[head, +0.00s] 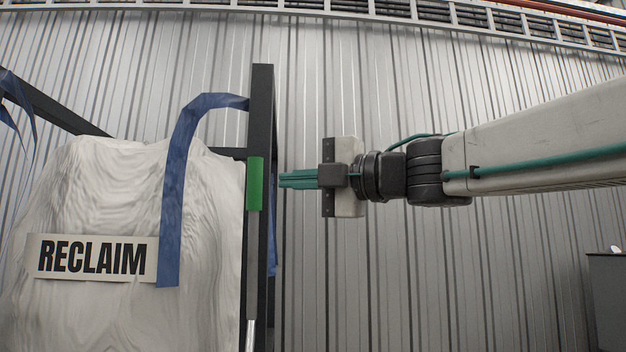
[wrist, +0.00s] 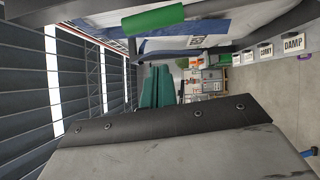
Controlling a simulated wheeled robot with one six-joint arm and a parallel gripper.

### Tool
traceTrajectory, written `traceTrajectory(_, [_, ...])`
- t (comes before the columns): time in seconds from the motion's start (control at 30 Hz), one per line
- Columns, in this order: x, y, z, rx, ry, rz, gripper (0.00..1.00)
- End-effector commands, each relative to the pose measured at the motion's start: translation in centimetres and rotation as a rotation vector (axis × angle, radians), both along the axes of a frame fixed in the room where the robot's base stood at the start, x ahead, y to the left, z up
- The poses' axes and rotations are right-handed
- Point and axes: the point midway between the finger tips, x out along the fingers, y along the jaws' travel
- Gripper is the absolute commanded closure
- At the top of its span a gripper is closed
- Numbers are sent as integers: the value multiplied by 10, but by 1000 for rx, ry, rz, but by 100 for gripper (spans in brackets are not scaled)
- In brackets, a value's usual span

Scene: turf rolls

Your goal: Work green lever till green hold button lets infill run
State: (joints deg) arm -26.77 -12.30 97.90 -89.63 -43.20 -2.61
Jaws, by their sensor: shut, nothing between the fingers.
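A green grip (head: 254,183), apparently the green lever's handle, stands upright in front of a black post. A silver rod (head: 250,335) shows below it. In the wrist view the green grip (wrist: 153,20) lies across the top. My gripper (head: 284,179) has its teal fingers pointing left, close to the right side of the post at the grip's height. Its fingers are together and empty, and in the wrist view they (wrist: 157,86) are below the grip, apart from it. I cannot make out the green hold button in either view.
A white bulk bag (head: 100,200) with a RECLAIM sign (head: 92,257) and a blue strap (head: 180,180) hangs in a black frame (head: 262,110) at left. A grey bin (head: 608,290) stands far right. A DAMP sign (wrist: 293,43) shows in the wrist view.

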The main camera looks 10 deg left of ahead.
Motion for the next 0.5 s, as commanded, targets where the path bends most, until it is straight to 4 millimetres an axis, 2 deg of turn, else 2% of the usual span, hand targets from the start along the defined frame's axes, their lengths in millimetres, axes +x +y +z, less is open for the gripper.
traceTrajectory(0.1, [9, 27, 1, 0, 1, 3, 100])
traceTrajectory(0.23, [20, 49, 2, 0, 2, 1, 100])
traceTrajectory(0.33, [36, 53, 5, 1, 1, -3, 100])
traceTrajectory(0.5, [49, 59, 7, 2, 2, -3, 100])
